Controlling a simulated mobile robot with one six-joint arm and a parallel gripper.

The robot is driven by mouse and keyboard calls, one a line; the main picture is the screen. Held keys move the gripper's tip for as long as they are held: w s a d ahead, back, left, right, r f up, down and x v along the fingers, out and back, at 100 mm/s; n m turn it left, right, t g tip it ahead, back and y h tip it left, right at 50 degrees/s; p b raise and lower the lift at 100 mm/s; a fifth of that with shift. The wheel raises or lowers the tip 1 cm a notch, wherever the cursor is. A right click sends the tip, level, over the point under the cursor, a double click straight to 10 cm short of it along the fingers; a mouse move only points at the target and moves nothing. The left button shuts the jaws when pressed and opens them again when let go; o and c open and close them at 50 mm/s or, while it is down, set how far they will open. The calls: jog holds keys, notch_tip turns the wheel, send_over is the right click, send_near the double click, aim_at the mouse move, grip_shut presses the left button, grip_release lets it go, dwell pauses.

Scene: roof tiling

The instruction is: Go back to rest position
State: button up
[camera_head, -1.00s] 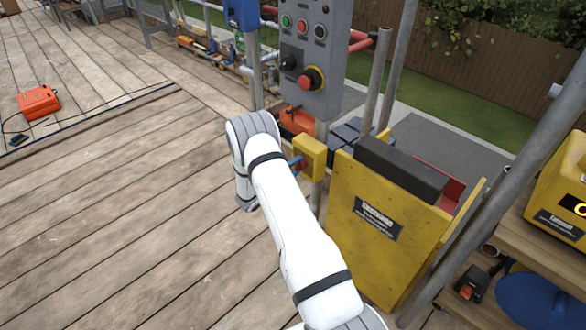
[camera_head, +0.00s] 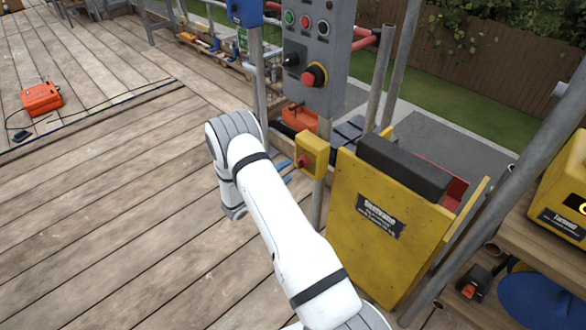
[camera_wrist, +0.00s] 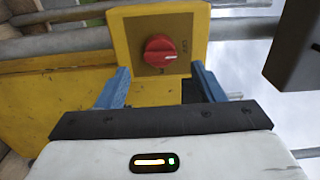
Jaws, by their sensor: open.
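My gripper (camera_head: 285,172) shows in the head view as blue fingertips beside my white arm, left of a small yellow switch box (camera_head: 311,155). In the wrist view my gripper (camera_wrist: 160,68) has its two blue fingers spread wide, with nothing between them. Beyond the fingers is the yellow switch box (camera_wrist: 190,25) with a round red rotary knob (camera_wrist: 160,50), its white mark pointing to the right. The fingers look apart from the knob.
A grey control panel (camera_head: 318,60) with buttons and a red knob stands on a post above the switch box. A yellow hoist body (camera_head: 375,235) and scaffold poles stand to the right. An orange case (camera_head: 42,98) lies far left.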

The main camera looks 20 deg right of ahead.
jog(key=shift+s+a, duration=0.25)
jog(key=shift+a, duration=0.45)
jog(key=s+d+r+m+g+y+p, duration=0.1)
jog(key=s+r+m+g+y, duration=0.25)
jog(key=s+r+m, duration=0.55)
jog(key=s+r+m+g+y+p, duration=0.1)
jog(key=s+r+m+g+y, duration=0.35)
jog(key=r+m, duration=0.7)
jog(key=s+a+r+m+t+y+p, duration=0.1)
jog(key=s+a+r+m+y, duration=0.3)
jog(key=s+m, duration=0.5)
jog(key=s+a+r+m+t+y+p, duration=0.1)
jog(key=s+a+r+m+t+y, duration=0.2)
jog(key=s+a+r+m+y, duration=0.2)
jog(key=shift+s+a+r+m+p, duration=0.4)
jog(key=shift+s+a+r+m, duration=1.1)
jog(key=shift+s+a+m, duration=0.9)
jog(key=shift+s+d+m, duration=0.25)
jog(key=shift+d+m, duration=0.1)
jog(key=shift+m, duration=0.1)
